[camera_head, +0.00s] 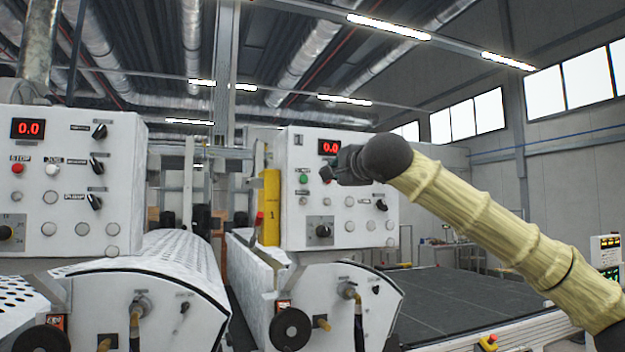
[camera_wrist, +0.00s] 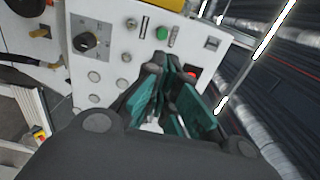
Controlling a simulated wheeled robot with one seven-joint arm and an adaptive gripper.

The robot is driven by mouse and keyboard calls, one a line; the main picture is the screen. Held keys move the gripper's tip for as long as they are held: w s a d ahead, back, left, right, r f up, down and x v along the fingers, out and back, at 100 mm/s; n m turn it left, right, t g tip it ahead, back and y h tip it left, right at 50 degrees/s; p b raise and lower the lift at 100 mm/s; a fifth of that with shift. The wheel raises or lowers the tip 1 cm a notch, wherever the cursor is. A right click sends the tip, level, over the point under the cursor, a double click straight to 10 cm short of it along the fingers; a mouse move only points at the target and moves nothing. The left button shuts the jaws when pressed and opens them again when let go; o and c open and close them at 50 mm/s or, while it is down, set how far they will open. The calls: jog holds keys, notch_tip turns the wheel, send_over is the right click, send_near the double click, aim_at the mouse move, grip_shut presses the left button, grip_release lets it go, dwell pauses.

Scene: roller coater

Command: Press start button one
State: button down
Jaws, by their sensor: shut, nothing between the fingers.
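A green button (camera_head: 303,180) sits at the upper left of the right-hand white control panel (camera_head: 290,215), beside a yellow post marked 1 (camera_head: 270,205). Its label is too small to read. My gripper (camera_head: 330,174) is in front of this panel, right of the green button, and hides part of the panel. A bit of red shows at its tips. In the wrist view the shut, empty fingers (camera_wrist: 160,68) point at the panel, and the green button (camera_wrist: 162,33) shows uncovered above the tips. I cannot tell whether the fingers touch the panel.
A red display (camera_head: 329,147) is above my gripper. A black knob (camera_head: 323,231) and several pale buttons are lower on the panel. Another panel (camera_head: 75,215) with a red STOP button (camera_head: 17,168) stands at left. Machine rollers lie below both.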

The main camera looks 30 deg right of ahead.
jog(key=shift+a, duration=0.1)
jog(key=shift+w, duration=0.15)
jog(key=p, duration=0.7)
send_near(304, 179)
jog(key=shift+d+x, duration=0.25)
jog(key=shift+x, duration=0.95)
jog(key=shift+d+x, duration=0.3)
jog(key=shift+x, duration=0.9)
jog(key=shift+d+x, duration=0.25)
jog(key=shift+x, duration=0.95)
jog(key=shift+d+r, duration=0.1)
